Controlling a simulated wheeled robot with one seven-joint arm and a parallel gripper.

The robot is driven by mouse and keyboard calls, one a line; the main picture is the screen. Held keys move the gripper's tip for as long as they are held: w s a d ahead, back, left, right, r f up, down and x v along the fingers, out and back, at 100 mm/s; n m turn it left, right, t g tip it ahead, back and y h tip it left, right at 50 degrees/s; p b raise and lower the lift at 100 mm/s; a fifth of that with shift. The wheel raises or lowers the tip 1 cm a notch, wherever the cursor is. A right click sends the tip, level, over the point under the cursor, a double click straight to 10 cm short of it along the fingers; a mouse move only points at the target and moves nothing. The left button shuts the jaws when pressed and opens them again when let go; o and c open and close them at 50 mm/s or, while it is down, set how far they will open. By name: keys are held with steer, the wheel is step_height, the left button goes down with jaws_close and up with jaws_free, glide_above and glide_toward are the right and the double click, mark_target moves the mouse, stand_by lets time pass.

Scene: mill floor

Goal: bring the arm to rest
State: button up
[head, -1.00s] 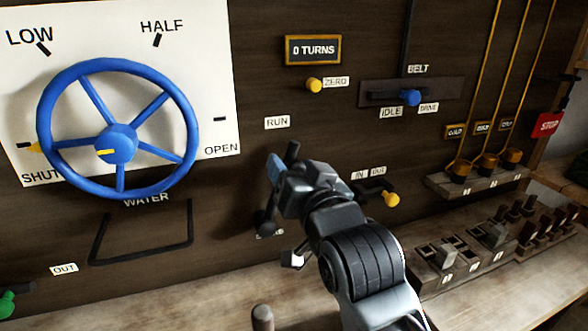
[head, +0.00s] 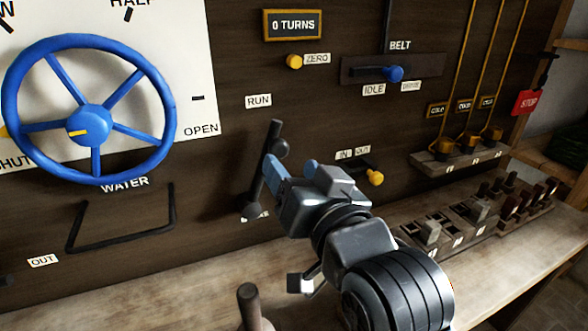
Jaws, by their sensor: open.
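My gripper (head: 290,172) is in the middle of the head view, at the end of my grey arm. Its blue-tipped fingers are apart, and nothing shows between them. It points toward the dark panel, just right of a black lever (head: 262,185) between the RUN label and a partly hidden lower label. I cannot tell whether a finger touches the lever. My arm runs from the gripper down to the lower right.
A blue WATER wheel (head: 88,125) is on the left, with a black bar handle (head: 125,232) below it. A yellow IN/OUT knob (head: 375,177) is right of my gripper. A wooden bench (head: 170,290) with a peg (head: 250,300) lies below. Switch blocks (head: 440,235) stand at right.

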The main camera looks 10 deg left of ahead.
steer(key=s+d+f+m+t+h, duration=0.1)
steer(key=s+d+f+m+h, duration=0.4)
steer(key=s+d+f, duration=1.25)
steer(key=s+d+h, duration=0.1)
steer(key=s+d, duration=0.3)
steer(key=s, duration=0.3)
steer(key=s+d+n+h, duration=0.1)
steer(key=s+d+h, duration=0.1)
steer(key=s, duration=0.5)
steer(key=s+d+n+g+h, duration=0.1)
steer(key=s+d+h, duration=0.1)
steer(key=s+d, duration=0.3)
steer(key=v, duration=0.3)
steer(key=shift+d, duration=0.35)
steer(key=shift+s, duration=0.1)
steer(key=shift+c, duration=0.4)
